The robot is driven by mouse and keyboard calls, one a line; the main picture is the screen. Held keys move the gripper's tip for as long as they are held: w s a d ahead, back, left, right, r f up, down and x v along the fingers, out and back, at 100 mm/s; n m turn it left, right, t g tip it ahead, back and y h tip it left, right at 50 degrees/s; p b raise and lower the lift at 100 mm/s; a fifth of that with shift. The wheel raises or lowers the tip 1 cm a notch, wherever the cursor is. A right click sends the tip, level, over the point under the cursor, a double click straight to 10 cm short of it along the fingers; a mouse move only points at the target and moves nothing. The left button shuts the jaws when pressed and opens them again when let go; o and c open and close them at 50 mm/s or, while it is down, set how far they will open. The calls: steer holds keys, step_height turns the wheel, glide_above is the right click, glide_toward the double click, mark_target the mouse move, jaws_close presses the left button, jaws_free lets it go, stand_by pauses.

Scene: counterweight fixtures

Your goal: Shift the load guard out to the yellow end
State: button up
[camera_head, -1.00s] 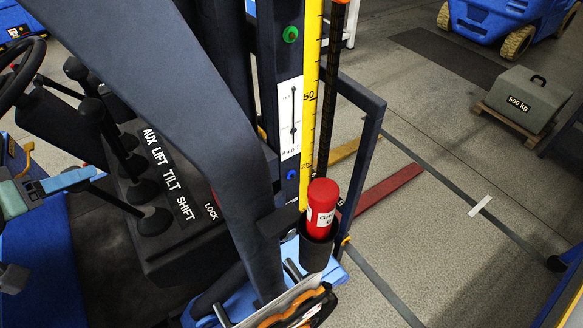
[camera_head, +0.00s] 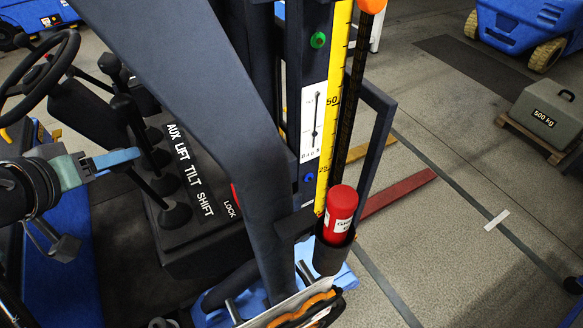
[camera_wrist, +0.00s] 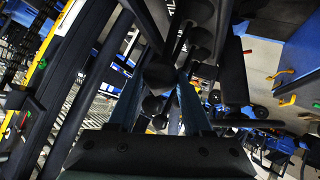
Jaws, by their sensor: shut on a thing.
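My gripper (camera_head: 132,155) has its blue fingers at the upper end of the lever nearest the SHIFT label (camera_head: 200,203). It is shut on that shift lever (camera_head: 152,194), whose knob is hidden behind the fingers. In the wrist view the fingers of my gripper (camera_wrist: 160,90) reach in among several dark knobs and rods. A dark upright frame (camera_head: 381,150), perhaps the load guard, stands beyond the mast. A yellow bar (camera_head: 362,149) and a red bar (camera_head: 400,191) show beside it; I cannot tell how they relate to the guard.
Other levers (camera_head: 126,108) stand close beside my gripper, with the steering wheel (camera_head: 70,60) at upper left. A dark pillar (camera_head: 215,80) crosses the middle. A red cylinder (camera_head: 340,205) sits in a holder. A 500 kg weight (camera_head: 545,118) rests on a pallet at right.

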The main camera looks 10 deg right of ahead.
steer(key=d, duration=0.1)
steer(key=w+d, duration=0.1)
steer(key=shift+d+r+p, duration=0.2)
steer(key=shift+d+p, duration=0.1)
steer(key=shift+d, duration=0.1)
steer(key=shift+f, duration=0.1)
steer(key=shift+d, duration=0.25)
steer(key=shift+f, duration=0.15)
steer(key=o, duration=1.1)
steer(key=shift+c, duration=0.2)
steer(key=p+v, duration=0.6)
steer(key=v, duration=0.4)
